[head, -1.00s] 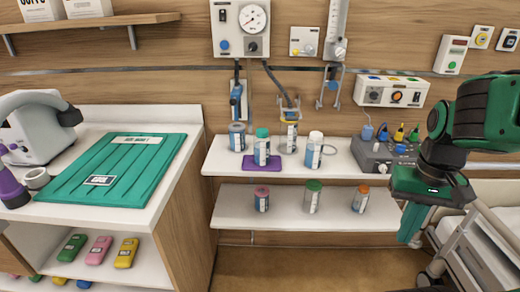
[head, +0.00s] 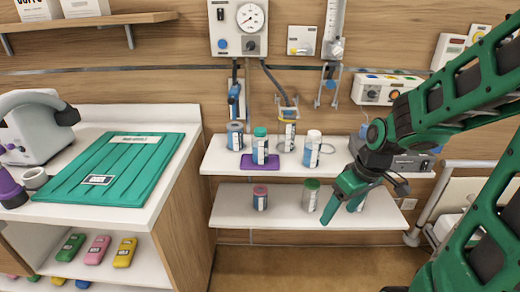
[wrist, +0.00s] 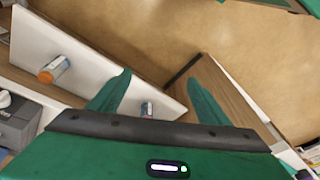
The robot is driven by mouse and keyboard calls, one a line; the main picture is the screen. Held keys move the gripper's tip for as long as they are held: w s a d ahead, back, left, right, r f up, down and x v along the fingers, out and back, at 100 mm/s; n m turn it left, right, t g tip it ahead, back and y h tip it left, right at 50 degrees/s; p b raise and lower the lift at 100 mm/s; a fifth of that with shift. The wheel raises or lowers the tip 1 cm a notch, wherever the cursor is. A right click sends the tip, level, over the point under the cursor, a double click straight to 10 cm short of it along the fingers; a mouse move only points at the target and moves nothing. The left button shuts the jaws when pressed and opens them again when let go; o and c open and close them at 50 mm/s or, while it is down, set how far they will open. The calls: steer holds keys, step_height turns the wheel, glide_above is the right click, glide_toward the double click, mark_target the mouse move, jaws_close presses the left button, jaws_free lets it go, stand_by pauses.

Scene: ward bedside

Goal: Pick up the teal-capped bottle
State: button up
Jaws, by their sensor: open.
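My gripper (head: 342,205) is open and empty, in front of the lower shelf, to the right of and below the teal-capped bottle. Its two green fingers (wrist: 158,95) are spread apart in the wrist view, with nothing held between them.
The upper shelf (head: 222,163) also holds a white-capped bottle (head: 312,148) close on the right and a grey-blue container (head: 235,135) on the left. The lower shelf (head: 235,212) holds a maroon-capped bottle (head: 260,197) and a green-capped bottle (head: 311,194). An orange-capped bottle (wrist: 55,68) shows in the wrist view.

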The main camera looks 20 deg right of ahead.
steer(key=w+a+f+n+t+y, duration=0.3)
steer(key=w+a+n+t+y, duration=0.45)
steer(key=w+a, duration=1.1)
steer(key=m+t+h, duration=0.4)
steer(key=m+t, duration=0.3)
steer(key=t, duration=0.1)
glide_toward(265, 152)
steer(key=x, duration=0.6)
steer(key=shift+w+d+r, duration=0.15)
steer(key=shift+w+r, duration=0.05)
steer(key=shift+w, duration=0.05)
steer(key=shift+w+a, duration=0.25)
steer(key=shift+w, duration=0.25)
steer(key=shift+w+a+r, duration=0.1)
steer(key=shift+w+a, duration=0.05)
steer(key=shift+w, duration=0.55)
steer(key=shift+w+a+f+g, duration=0.1)
steer(key=shift+w+a+g, duration=0.05)
steer(key=shift+w, duration=0.25)
steer(key=shift+w+a+f+g, duration=0.1)
steer(key=shift+w+a+f, duration=0.05)
steer(key=shift+w, duration=0.3)
steer(key=shift+w+a+r, duration=0.1)
steer(key=shift+w+r, duration=0.15)
steer(key=shift+w, duration=0.3)
steer(key=shift+w+a, duration=0.1)
steer(key=shift+w, duration=0.05)
